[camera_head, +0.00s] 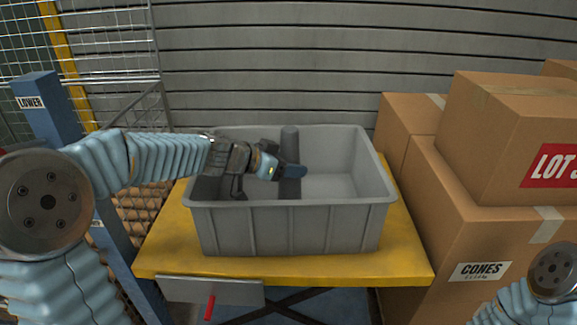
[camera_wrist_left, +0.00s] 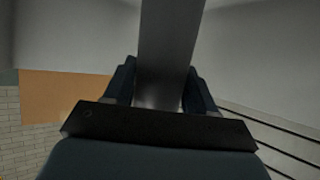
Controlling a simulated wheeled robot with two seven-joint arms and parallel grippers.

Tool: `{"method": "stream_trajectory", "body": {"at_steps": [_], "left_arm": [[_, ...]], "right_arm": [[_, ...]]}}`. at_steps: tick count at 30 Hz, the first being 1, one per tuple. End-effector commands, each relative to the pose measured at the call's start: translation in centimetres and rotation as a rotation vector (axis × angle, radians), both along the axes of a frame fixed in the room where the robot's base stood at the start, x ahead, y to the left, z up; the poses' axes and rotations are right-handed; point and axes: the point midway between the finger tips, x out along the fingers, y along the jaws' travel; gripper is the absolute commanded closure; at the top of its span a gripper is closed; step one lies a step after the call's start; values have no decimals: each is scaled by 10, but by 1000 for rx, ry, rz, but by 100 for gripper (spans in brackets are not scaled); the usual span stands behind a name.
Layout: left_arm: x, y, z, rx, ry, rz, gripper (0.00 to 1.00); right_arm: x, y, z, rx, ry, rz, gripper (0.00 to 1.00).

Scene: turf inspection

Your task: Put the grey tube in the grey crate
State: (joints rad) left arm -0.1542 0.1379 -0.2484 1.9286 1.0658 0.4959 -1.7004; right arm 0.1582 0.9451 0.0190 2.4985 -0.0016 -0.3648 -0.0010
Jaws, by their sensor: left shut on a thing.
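The grey crate (camera_head: 325,229) stands on a yellow-topped table, open at the top. The grey tube (camera_head: 290,145) is inside the crate's outline, towards its middle, its long side running from front to back. My left gripper (camera_head: 287,171) reaches in from the left over the crate's left part and is shut on the tube. In the left wrist view the tube (camera_wrist_left: 168,50) stands between the two dark fingers (camera_wrist_left: 160,90). Whether the tube touches the crate floor I cannot tell. My right gripper is not in view; only part of my right arm shows at the lower right.
The yellow table (camera_head: 408,255) has a narrow free border around the crate. Cardboard boxes (camera_head: 480,225) are stacked close on the right. A blue post (camera_head: 48,115) and a wire mesh cage (camera_head: 110,50) stand on the left. A grey slatted wall (camera_head: 300,60) is behind.

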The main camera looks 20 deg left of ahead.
Motion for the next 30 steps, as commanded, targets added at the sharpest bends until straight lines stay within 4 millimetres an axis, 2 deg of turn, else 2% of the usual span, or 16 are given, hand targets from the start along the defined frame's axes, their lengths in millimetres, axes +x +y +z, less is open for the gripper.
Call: {"method": "stream_trajectory", "body": {"at_steps": [8,9,13,14,21,24,30], "left_arm": [[0,0,-3,-1,0,0,75],[0,0,-2,-1,0,0,40],[0,0,-2,-1,1,0,20],[0,0,-2,-1,1,0,18],[0,0,-1,-1,1,0,18],[0,0,4,0,0,-1,18],[-24,19,19,-1,-5,2,18]], "right_arm": [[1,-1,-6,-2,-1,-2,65],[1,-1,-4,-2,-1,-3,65],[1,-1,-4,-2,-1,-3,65],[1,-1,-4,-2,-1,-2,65],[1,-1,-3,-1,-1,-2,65],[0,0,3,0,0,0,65],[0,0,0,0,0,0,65]]}}
